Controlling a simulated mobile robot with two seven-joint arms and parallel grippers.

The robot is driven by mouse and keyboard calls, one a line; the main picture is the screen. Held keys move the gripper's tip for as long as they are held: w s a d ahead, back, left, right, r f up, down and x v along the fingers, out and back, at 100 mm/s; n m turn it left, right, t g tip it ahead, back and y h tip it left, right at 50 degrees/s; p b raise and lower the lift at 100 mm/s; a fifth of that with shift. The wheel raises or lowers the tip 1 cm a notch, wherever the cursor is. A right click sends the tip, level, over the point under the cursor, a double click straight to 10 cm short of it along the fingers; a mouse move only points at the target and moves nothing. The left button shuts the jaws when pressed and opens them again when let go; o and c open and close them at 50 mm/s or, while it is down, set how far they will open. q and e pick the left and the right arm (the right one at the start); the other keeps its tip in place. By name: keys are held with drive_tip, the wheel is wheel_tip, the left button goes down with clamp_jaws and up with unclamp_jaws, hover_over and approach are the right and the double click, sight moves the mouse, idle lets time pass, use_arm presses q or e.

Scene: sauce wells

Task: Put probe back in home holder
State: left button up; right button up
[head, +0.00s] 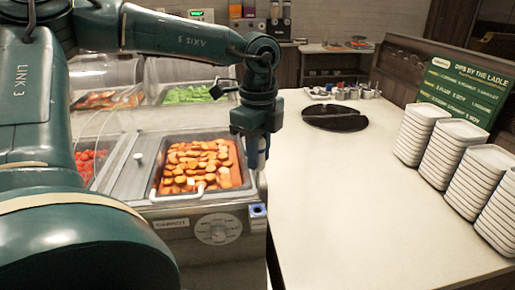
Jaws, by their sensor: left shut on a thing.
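My left gripper (256,152) hangs pointing down over the right edge of the food well, shut on the probe. Only a small blue bit of the probe (266,146) shows beside the fingers; the rest is hidden or too small to make out. A small holder with a blue top (257,211) is fixed at the front right corner of the counter, below the gripper and apart from it. I take it for the home holder. My right gripper is not in view.
A steel pan of orange slices in sauce (188,187) sits just left of the gripper. The pale table (370,200) to the right is mostly clear, with stacked white trays (425,135) and a dark round board (335,118).

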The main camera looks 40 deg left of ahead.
sight(258, 175)
use_arm(q)
drive_tip(key=shift+s+f, duration=0.1)
drive_tip(key=shift+f, duration=0.65)
drive_tip(key=shift+f+b, duration=0.4)
drive_tip(key=shift+f, duration=0.35)
wheel_tip(258, 175, down, 2)
drive_tip(key=shift+f+b, duration=0.1)
drive_tip(key=shift+b, duration=0.35)
drive_tip(key=shift+f, duration=0.15)
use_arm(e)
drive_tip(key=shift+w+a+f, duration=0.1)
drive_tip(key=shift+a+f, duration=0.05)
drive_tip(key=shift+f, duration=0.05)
use_arm(q)
drive_tip(key=shift+f, duration=0.1)
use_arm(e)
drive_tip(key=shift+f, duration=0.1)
use_arm(q)
drive_tip(key=shift+b, duration=0.65)
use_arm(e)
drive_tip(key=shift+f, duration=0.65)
